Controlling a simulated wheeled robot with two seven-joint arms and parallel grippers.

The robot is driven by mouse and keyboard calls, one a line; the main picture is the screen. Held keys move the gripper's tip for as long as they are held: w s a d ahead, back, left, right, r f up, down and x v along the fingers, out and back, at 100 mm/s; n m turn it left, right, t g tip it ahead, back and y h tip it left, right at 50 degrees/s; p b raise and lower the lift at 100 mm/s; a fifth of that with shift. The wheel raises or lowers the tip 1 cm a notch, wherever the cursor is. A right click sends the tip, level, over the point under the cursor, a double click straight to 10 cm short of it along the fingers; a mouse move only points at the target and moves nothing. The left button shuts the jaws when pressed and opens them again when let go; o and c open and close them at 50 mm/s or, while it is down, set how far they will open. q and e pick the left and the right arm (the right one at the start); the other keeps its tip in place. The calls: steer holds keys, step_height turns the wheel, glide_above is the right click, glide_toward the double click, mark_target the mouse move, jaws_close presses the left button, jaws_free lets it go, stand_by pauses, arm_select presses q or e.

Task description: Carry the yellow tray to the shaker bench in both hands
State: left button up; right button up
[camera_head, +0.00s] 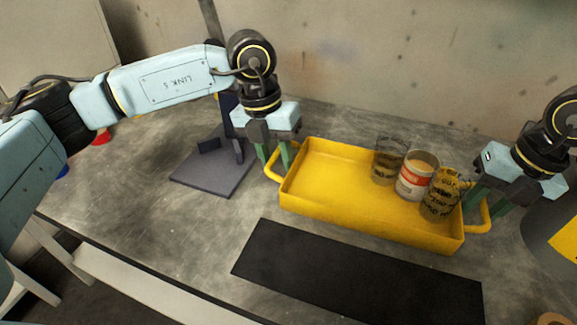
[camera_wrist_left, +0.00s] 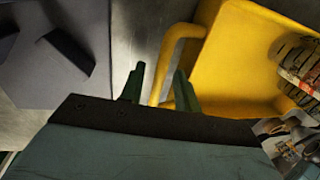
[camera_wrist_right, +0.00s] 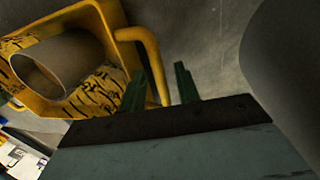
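The yellow tray (camera_head: 330,205) sits on the grey bench top, with a loop handle at each short end. I cannot identify the shaker bench.
A black mat (camera_head: 355,275) lies in front of the tray. A dark stand (camera_head: 215,172) is left of it. A grey drum with a yellow label (camera_head: 545,225) is close to the right gripper. A concrete wall (camera_head: 400,60) rises behind. The bench's front left edge is clear.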

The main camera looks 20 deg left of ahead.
steer(key=shift+r, duration=0.1)
arm_select(q)
step_height(320, 180, up, 12)
steer(key=a, duration=0.2)
arm_select(e)
step_height(320, 180, up, 12)
steer(key=d, duration=0.2)
arm_select(q)
steer(key=shift+a+f, duration=0.1)
arm_select(e)
steer(key=shift+d+f, duration=0.1)
steer(key=shift+f, duration=0.1)
stand_by(0.3)
